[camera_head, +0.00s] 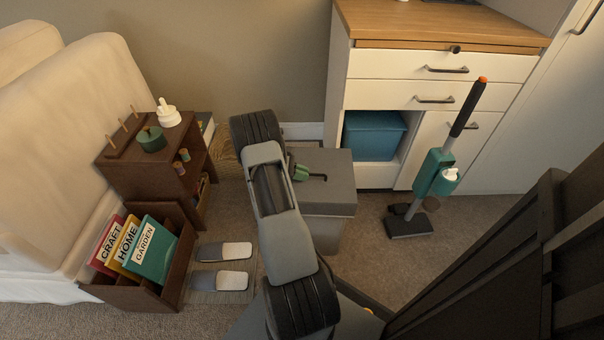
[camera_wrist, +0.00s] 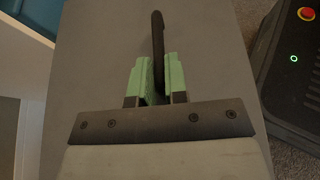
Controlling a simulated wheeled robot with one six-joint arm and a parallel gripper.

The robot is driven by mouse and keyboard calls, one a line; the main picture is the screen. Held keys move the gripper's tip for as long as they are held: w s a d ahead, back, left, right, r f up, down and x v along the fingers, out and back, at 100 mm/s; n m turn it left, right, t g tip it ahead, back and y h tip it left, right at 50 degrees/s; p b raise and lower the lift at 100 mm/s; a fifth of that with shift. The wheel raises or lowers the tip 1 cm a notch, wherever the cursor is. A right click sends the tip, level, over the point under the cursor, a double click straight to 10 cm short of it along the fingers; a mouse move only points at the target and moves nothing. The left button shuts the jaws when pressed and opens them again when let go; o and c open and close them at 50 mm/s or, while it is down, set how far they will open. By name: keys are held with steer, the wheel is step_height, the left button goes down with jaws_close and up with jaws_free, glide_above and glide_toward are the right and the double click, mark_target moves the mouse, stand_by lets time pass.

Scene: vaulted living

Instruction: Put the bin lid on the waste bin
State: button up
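The grey bin lid (camera_head: 335,165) has a flat top and a dark bar handle (camera_head: 317,177). It is over the grey waste bin (camera_head: 329,235), whose body shows narrower just below the lid's front rim. I cannot tell whether the lid is fully seated or slightly above. My gripper (camera_head: 302,173) has green fingers, one on each side of the handle. In the wrist view my gripper (camera_wrist: 157,78) looks closed on the handle (camera_wrist: 158,40), and the lid (camera_wrist: 95,60) fills the middle. My arm hides the bin's left side.
A white cabinet (camera_head: 375,90) with a teal box (camera_head: 373,136) stands behind. A stick vacuum (camera_head: 436,170) stands to the right. A brown shelf (camera_head: 150,180), a file box (camera_head: 125,290) and slippers (camera_head: 222,280) are to the left.

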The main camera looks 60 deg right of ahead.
steer(key=o, duration=0.5)
steer(key=p+v, duration=0.3)
steer(key=v, duration=1)
steer(key=shift+w+a, duration=0.2)
steer(key=shift+w, duration=0.15)
steer(key=a+r+m+t+y+p, duration=0.1)
steer(key=a+r+t+p, duration=0.1)
steer(key=a+r+p, duration=0.5)
steer(key=a+r+m+t+p, duration=0.1)
steer(key=a+r+t+p, duration=0.15)
steer(key=r, duration=0.95)
steer(key=a+r+t+y+p, duration=0.15)
steer(key=a+r+p, duration=0.3)
steer(key=r, duration=0.45)
steer(key=s+a+r+m+t+y+p, duration=0.2)
steer(key=s+a+r+t+p, duration=0.2)
steer(key=s+a+r+p, duration=0.2)
steer(key=s+a+r+m+t+y+p, duration=0.2)
steer(key=s+a+r+p, duration=0.4)
steer(key=a+r+p, duration=0.4)
step_height(320, 180, up, 6)
steer(key=a+t+y, duration=0.1)
steer(key=t, duration=0.1)
steer(key=shift+s+a+f+t+p, duration=0.25)
steer(key=shift+s+a+t+p, duration=0.05)
steer(key=shift+a+t+p, duration=0.1)
